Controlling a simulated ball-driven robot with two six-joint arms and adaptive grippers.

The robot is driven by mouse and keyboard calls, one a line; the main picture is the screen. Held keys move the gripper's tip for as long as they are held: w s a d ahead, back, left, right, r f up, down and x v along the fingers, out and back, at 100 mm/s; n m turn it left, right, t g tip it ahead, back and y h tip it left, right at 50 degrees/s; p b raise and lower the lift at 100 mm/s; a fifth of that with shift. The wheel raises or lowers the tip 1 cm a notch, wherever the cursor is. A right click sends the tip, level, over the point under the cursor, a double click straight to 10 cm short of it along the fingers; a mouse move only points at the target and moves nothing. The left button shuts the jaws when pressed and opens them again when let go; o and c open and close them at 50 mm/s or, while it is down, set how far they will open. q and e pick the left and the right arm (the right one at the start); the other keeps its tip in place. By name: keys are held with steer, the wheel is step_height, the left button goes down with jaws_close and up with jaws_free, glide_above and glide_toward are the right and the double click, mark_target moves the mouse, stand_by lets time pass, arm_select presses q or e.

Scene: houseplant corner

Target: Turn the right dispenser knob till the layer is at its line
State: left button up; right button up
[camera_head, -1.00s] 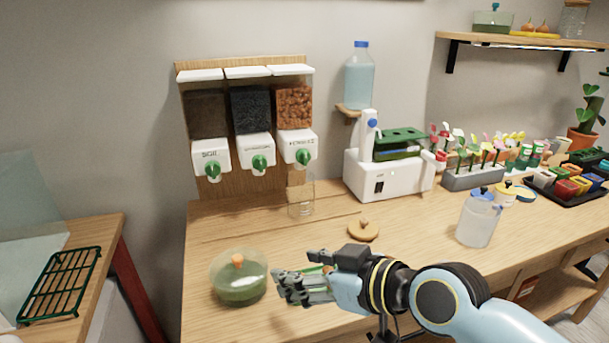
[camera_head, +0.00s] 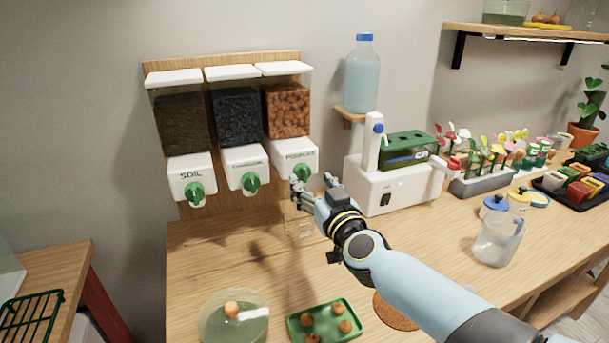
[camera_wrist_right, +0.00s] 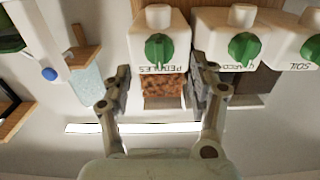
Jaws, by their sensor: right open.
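The right dispenser (camera_head: 287,110), marked for pebbles, holds brown pebbles behind a clear front. Its green knob (camera_head: 303,173) sits on the white outlet block; in the wrist view the knob (camera_wrist_right: 158,50) shows face on. My right gripper (camera_head: 314,188) is open and empty, close in front of that knob. In the wrist view its two fingers (camera_wrist_right: 160,78) stand either side of the pebble outlet, with no clear contact on the knob. A clear jar (camera_head: 298,224) stands below the outlet, partly hidden by the gripper; I cannot make out its line or layer. My left gripper is out of view.
The charcoal dispenser (camera_head: 236,115) and soil dispenser (camera_head: 181,122) stand to the left. A white machine (camera_head: 382,190) and a bottle (camera_head: 362,78) are to the right. A domed dish (camera_head: 215,318) and a green tray (camera_head: 350,326) lie in front.

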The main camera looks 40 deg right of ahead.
mark_target(306, 175)
steer(key=x, duration=0.4)
steer(key=shift+w+d+b, duration=0.1)
steer(key=shift+w+b, duration=0.2)
steer(key=shift+b, duration=0.05)
steer(key=shift+s, duration=0.1)
steer(key=c, duration=1.1)
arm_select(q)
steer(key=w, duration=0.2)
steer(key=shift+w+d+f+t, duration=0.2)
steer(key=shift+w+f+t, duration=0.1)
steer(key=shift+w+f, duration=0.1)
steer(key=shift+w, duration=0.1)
